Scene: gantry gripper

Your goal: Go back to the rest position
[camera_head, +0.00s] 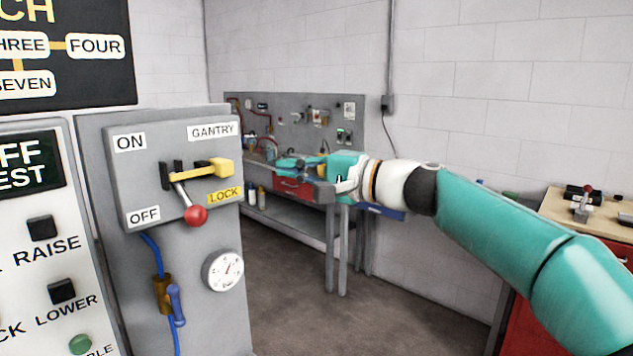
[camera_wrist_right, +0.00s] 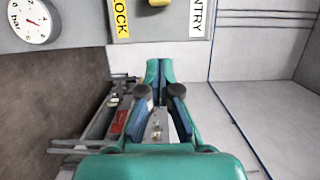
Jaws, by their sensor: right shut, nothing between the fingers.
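My right arm comes in from the right in the head view. Its gripper (camera_head: 300,167) is shut and empty, pointing left, in the air to the right of the gantry panel (camera_head: 100,200). In the right wrist view the gripper (camera_wrist_right: 160,75) shows with its fingertips together and nothing between them. On the panel a lever with a red knob (camera_head: 196,215) hangs low, between the OFF label and the yellow LOCK label. A yellow latch piece (camera_head: 208,170) sits above it. The gripper is apart from the lever and the latch. My left gripper is not in view.
A pressure gauge (camera_head: 223,271) and a blue hose (camera_head: 152,250) are on the panel's lower part. A grey workbench (camera_head: 300,215) with a pegboard stands behind the gripper. A red cabinet (camera_head: 520,325) with a wooden top stands at right. Open floor lies between.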

